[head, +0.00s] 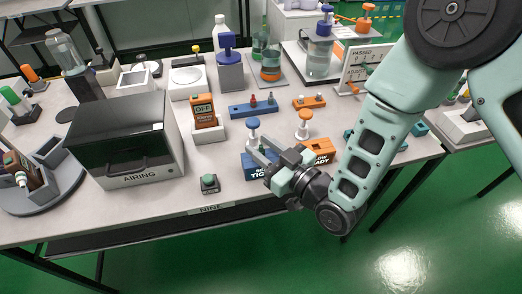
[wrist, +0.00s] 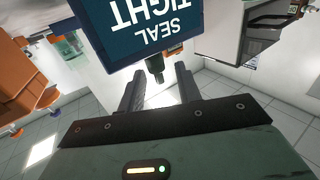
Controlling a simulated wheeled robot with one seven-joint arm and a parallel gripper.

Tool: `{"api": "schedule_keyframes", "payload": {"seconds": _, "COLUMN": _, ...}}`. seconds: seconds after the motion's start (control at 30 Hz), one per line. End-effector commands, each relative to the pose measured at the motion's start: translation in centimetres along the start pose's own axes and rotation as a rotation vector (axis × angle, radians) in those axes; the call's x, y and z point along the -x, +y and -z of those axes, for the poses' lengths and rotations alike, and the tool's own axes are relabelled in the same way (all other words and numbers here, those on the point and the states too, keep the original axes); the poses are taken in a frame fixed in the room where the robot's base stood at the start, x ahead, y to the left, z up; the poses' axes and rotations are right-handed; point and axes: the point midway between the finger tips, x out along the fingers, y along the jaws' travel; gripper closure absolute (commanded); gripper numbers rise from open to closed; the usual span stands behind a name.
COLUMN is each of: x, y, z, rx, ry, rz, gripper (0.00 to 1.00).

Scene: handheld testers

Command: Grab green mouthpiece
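I cannot single out the green mouthpiece for sure. Teal-green pieces (head: 419,128) show at the right of the table, partly behind my arm. My gripper (head: 260,149) is at the blue "SEAL TIGHT" block (head: 250,172), near the front edge. In the wrist view my gripper (wrist: 158,78) has its two fingers apart, with nothing held between them. The blue block (wrist: 140,28) looms upside down beyond them, with a small dark peg (wrist: 155,66) showing below it. I cannot tell whether the fingers touch the block.
An orange "READY" block (head: 320,150) stands right of my gripper. A small black base with a green button (head: 209,183) is at the front left. The dark "AIRING" box (head: 125,140) fills the left. Blue (head: 240,111) and orange (head: 309,102) racks lie behind.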

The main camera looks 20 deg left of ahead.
Motion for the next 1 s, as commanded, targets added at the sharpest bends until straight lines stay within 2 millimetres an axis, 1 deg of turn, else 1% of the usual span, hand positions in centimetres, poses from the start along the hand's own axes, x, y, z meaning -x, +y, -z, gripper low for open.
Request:
{"api": "schedule_keyframes", "payload": {"seconds": 0.03, "x": -0.8, "y": -0.1, "z": 0.1, "rx": 0.002, "ry": 0.002, "rz": 0.001, "gripper": 0.66}}
{"api": "schedule_keyframes", "payload": {"seconds": 0.1, "x": -1.7, "y": 0.0, "z": 0.1, "rx": 0.002, "ry": 0.002, "rz": 0.000, "gripper": 0.66}}
{"api": "schedule_keyframes", "payload": {"seconds": 0.2, "x": -2.5, "y": 0.0, "z": 0.0, "rx": 0.001, "ry": 0.001, "rz": -0.001, "gripper": 0.66}}
{"api": "schedule_keyframes", "payload": {"seconds": 0.43, "x": -2.6, "y": 0.0, "z": -0.1, "rx": 0.000, "ry": 0.000, "rz": 0.000, "gripper": 0.66}}
{"api": "schedule_keyframes", "payload": {"seconds": 0.47, "x": -2.6, "y": 0.0, "z": -0.1, "rx": 0.000, "ry": 0.000, "rz": 0.000, "gripper": 0.69}}
{"api": "schedule_keyframes", "payload": {"seconds": 0.5, "x": -2.6, "y": 0.0, "z": -0.1, "rx": 0.000, "ry": 0.000, "rz": 0.000, "gripper": 0.80}}
{"api": "schedule_keyframes", "payload": {"seconds": 0.57, "x": -2.6, "y": 0.0, "z": -0.1, "rx": 0.000, "ry": 0.000, "rz": 0.000, "gripper": 0.97}}
{"api": "schedule_keyframes", "payload": {"seconds": 0.6, "x": -2.6, "y": 0.0, "z": -0.1, "rx": 0.000, "ry": 0.000, "rz": 0.000, "gripper": 1.00}}
{"api": "schedule_keyframes", "payload": {"seconds": 1.0, "x": -2.6, "y": 0.0, "z": 0.0, "rx": 0.001, "ry": 0.000, "rz": 0.000, "gripper": 1.00}}
